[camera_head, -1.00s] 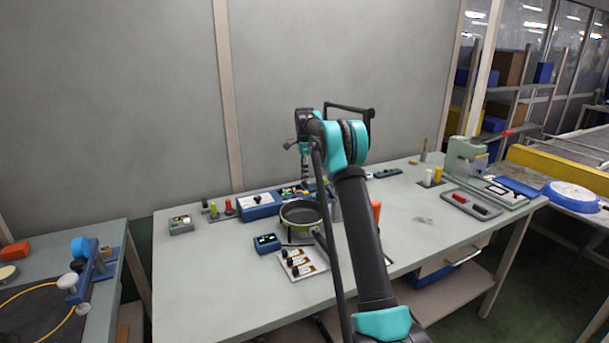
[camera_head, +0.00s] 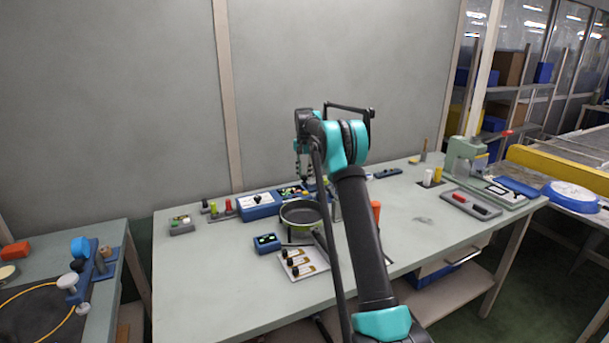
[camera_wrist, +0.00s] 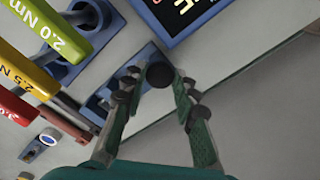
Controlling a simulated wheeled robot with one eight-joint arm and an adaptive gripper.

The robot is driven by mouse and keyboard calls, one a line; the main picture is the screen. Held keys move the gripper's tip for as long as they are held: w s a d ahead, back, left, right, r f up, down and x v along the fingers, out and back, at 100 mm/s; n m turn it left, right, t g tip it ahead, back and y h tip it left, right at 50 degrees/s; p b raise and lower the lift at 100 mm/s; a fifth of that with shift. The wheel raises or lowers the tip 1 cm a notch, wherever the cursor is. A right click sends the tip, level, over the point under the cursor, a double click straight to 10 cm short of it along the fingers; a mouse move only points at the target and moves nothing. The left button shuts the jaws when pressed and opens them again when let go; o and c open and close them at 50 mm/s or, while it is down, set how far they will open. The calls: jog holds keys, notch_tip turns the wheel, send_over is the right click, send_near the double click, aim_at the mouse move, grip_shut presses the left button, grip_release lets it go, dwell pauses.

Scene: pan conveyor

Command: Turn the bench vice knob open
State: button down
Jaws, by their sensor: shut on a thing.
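A round black knob (camera_wrist: 160,73) shows in the wrist view between the tips of my gripper (camera_wrist: 158,80). The two fingers are closed in on it from left and right, with dark pads beside it. A blue fixture (camera_wrist: 146,57) lies just behind and to the left of the knob; I take it for the bench vice, but its jaws are not clear. In the head view my gripper (camera_head: 304,179) points down over the back of the workbench. The knob and vice cannot be made out there.
Yellow, green and red torque-marked handles (camera_wrist: 50,75) stand close on the left in the wrist view. A blue-framed display (camera_wrist: 180,15) is above. On the bench are a pan (camera_head: 300,212), a blue box (camera_head: 258,205) and a switch panel (camera_head: 303,264). The front left of the bench is clear.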

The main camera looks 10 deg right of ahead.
aim_at(305, 176)
jog(key=n, duration=0.5)
jog(key=shift+n, duration=0.3)
jog(key=n, duration=1.3)
jog(key=shift+n, duration=0.3)
jog(key=c, duration=1.2)
grip_release()
jog(key=shift+r, duration=0.1)
notch_tip(305, 176, up, 12)
jog(key=shift+f, duration=0.1)
